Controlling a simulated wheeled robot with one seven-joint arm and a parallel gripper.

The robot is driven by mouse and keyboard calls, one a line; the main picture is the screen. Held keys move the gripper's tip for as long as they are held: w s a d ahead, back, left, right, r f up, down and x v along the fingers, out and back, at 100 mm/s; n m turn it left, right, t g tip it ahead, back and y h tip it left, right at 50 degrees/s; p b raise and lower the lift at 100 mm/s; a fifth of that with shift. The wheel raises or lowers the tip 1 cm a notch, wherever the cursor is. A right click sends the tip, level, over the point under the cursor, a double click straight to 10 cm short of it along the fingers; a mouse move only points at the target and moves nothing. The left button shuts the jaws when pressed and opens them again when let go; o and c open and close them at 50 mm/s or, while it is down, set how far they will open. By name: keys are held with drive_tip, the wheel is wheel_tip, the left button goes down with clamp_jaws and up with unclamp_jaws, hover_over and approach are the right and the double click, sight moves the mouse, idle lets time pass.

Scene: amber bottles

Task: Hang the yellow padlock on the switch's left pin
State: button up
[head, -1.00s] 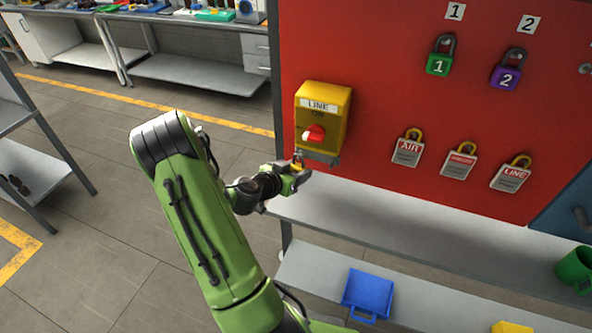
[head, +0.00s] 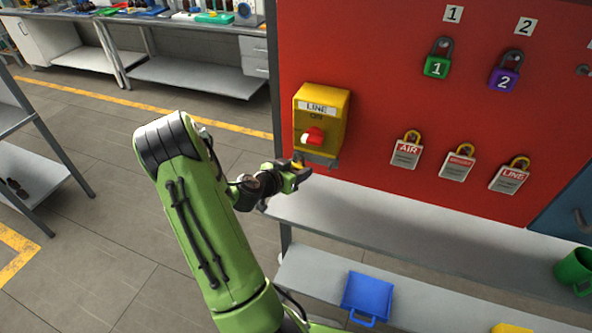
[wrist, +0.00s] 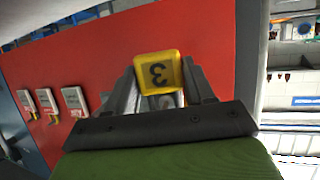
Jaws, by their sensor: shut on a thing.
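The yellow padlock (wrist: 158,72), marked with an upside-down 3 in the wrist view, is held between the two fingers of my gripper (wrist: 160,95). In the head view a small yellow part of the padlock (head: 298,163) shows above my gripper (head: 300,174); its shackle cannot be made out clearly. The yellow switch box (head: 322,120), labelled LINE, has a red knob (head: 313,136). A grey bracket (head: 332,162) shows under the box, partly hidden; its left pin cannot be made out. The padlock is close to the box's lower left corner; contact cannot be told.
On the red board (head: 390,80) hang a green padlock (head: 437,67), a purple padlock (head: 504,78) and three tags, AIR (head: 406,153) among them. A grey shelf (head: 400,221) runs below the board, with a blue dustpan-like item (head: 366,297) lower down. Open floor lies left.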

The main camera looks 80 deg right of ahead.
drive_tip(key=o, duration=1.2)
drive_tip(key=b+v, duration=0.3)
drive_tip(key=v, duration=1.2)
drive_tip(key=shift+w+a+r, duration=0.1)
drive_tip(key=shift+a+r, duration=0.05)
drive_tip(key=shift+a, duration=0.25)
drive_tip(key=w+a+f+n+t+y, duration=0.1)
drive_tip(key=w+a+n+t+y, duration=0.35)
drive_tip(key=a, duration=0.35)
drive_tip(key=a+r+n+t+y, duration=0.2)
drive_tip(key=a+n, duration=0.3)
drive_tip(key=a, duration=0.3)
drive_tip(key=s+a+r+n+t+y, duration=0.1)
drive_tip(key=a+r+n+t+y, duration=0.1)
drive_tip(key=a+n, duration=0.4)
drive_tip(key=s+a+r+n+t+y, duration=0.1)
drive_tip(key=a+r+n+y, duration=0.3)
drive_tip(key=a, duration=0.6)
drive_tip(key=shift+r+n+t, duration=0.15)
drive_tip(key=shift+n+t, duration=0.3)
drive_tip(key=shift+n, duration=0.6)
